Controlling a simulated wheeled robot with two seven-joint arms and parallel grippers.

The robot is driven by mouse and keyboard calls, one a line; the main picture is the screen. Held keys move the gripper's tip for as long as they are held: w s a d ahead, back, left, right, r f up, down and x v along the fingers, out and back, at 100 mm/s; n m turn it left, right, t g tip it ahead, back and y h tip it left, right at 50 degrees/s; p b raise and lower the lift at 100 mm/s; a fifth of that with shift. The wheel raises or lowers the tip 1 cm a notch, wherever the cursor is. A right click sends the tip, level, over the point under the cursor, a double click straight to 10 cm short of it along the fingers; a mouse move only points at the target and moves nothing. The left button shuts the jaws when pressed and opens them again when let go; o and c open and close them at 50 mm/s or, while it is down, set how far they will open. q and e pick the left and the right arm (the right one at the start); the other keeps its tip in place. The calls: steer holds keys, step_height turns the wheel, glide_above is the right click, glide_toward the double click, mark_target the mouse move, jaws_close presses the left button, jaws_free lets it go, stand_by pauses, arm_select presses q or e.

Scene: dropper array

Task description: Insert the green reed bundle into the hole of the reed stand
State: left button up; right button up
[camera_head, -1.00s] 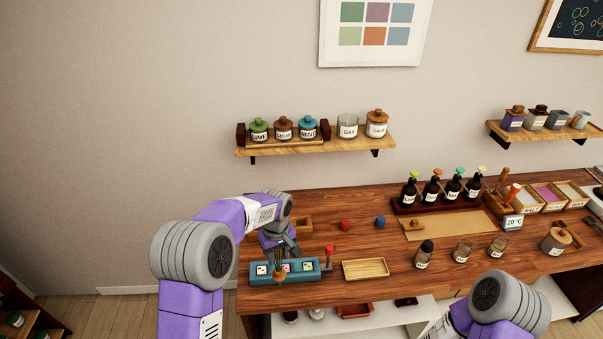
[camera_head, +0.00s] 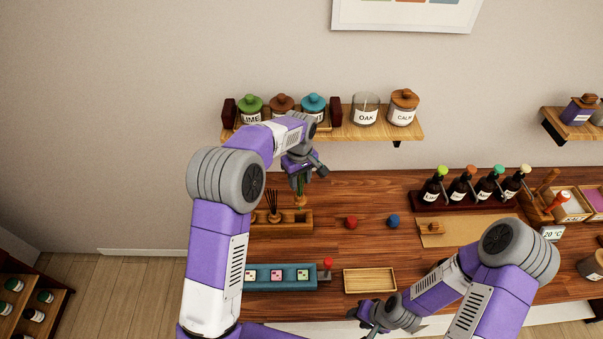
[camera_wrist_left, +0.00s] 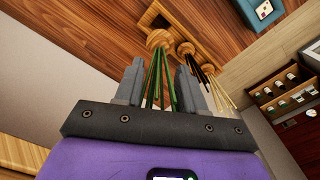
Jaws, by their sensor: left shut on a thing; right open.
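The green reed bundle (camera_head: 300,184) has thin green sticks and a round wooden base. In the left wrist view the bundle (camera_wrist_left: 157,80) stands between the fingers of my left gripper (camera_wrist_left: 162,88), base pointing away from the palm. My left gripper (camera_head: 302,168) is shut on it above the right end of the wooden reed stand (camera_head: 290,226). Whether the base touches the stand or is in a hole, I cannot tell. A dark reed bundle (camera_head: 273,206) stands in the reed stand, with a pale bundle (camera_wrist_left: 222,92) beyond it. My right gripper (camera_head: 372,318) is open and empty at the table's front.
A teal block with picture tiles (camera_head: 285,278) and a wooden tray (camera_head: 370,280) lie in front of the stand. Red (camera_head: 351,222) and blue (camera_head: 393,221) knobs are to its right. The shelf with jars (camera_head: 380,133) hangs behind.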

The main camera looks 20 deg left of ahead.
mark_target(302, 204)
arm_select(q)
steer(key=shift+s, duration=0.15)
steer(key=shift+f+n, duration=0.2)
steer(key=shift+n, duration=0.1)
steer(key=shift+f+b, duration=1.4)
steer(key=shift+f, duration=0.55)
steer(key=shift+f+b, duration=0.8)
steer(key=shift+f, duration=0.45)
steer(key=shift+s+d+f+b, duration=0.15)
steer(key=shift+s+f+b, duration=0.05)
steer(key=shift+f+b, duration=0.45)
steer(key=shift+s+d+f+b, duration=0.15)
steer(key=shift+s+f+b, duration=0.1)
steer(key=shift+f+b, duration=0.35)
steer(key=shift+s+d+f+b, duration=0.2)
steer(key=shift+f+b, duration=0.3)
steer(key=shift+f, duration=0.3)
steer(key=o, duration=0.7)
steer(key=shift+c, duration=0.2)
steer(key=shift+r, duration=0.1)
